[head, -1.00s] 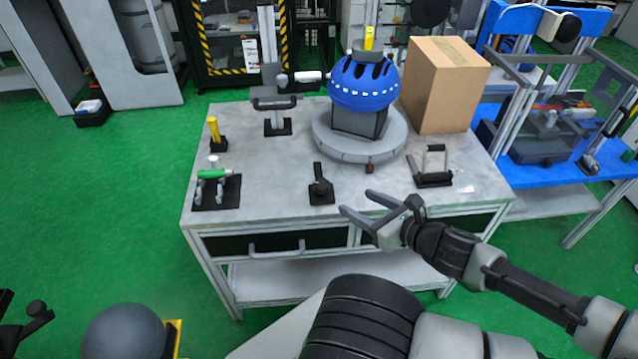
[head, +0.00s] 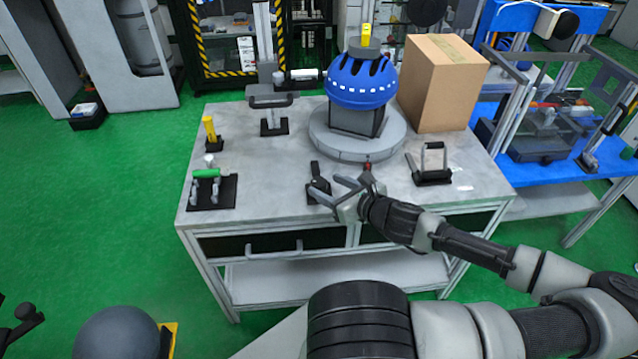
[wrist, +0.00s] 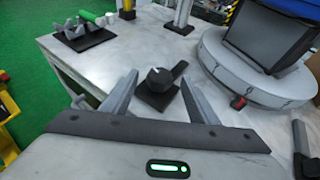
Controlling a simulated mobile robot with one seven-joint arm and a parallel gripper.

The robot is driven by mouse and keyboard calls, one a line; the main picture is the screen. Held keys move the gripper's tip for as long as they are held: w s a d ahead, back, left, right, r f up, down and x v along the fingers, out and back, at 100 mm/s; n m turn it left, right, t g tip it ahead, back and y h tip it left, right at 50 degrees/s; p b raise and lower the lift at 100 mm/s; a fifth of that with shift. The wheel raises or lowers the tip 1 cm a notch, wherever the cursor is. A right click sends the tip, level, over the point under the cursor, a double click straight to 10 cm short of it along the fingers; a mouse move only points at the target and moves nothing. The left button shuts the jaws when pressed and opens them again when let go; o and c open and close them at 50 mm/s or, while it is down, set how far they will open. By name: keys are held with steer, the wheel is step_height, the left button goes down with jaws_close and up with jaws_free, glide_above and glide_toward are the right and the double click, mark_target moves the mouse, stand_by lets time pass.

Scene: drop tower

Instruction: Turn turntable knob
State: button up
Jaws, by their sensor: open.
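A small black knob with a bar-like lever on a square black base (head: 316,190) stands near the table's front edge. In the wrist view the knob (wrist: 158,76) lies ahead, between my fingertips in the picture. My gripper (head: 323,184) is open and empty, its fingers pointing left toward the knob; contact cannot be told. The round grey turntable (head: 345,151) carries a dark box and a blue helmet (head: 360,82). A small red piece (wrist: 238,102) sits at the turntable's front rim. In the head view my gripper partly covers the knob's base.
A cardboard box (head: 442,85) stands at the back right. A black-based handle fixture (head: 432,178) is at the right. A green-handled clamp (head: 208,187), a yellow post (head: 210,130) and a grey stand (head: 273,115) are on the left. The table's (head: 265,180) front middle is mostly bare.

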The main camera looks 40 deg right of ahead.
mark_target(319, 182)
steer(key=shift+b+x, duration=0.3)
steer(key=shift+x, duration=2.2)
steer(key=c, duration=1)
steer(key=shift+n+y, duration=0.3)
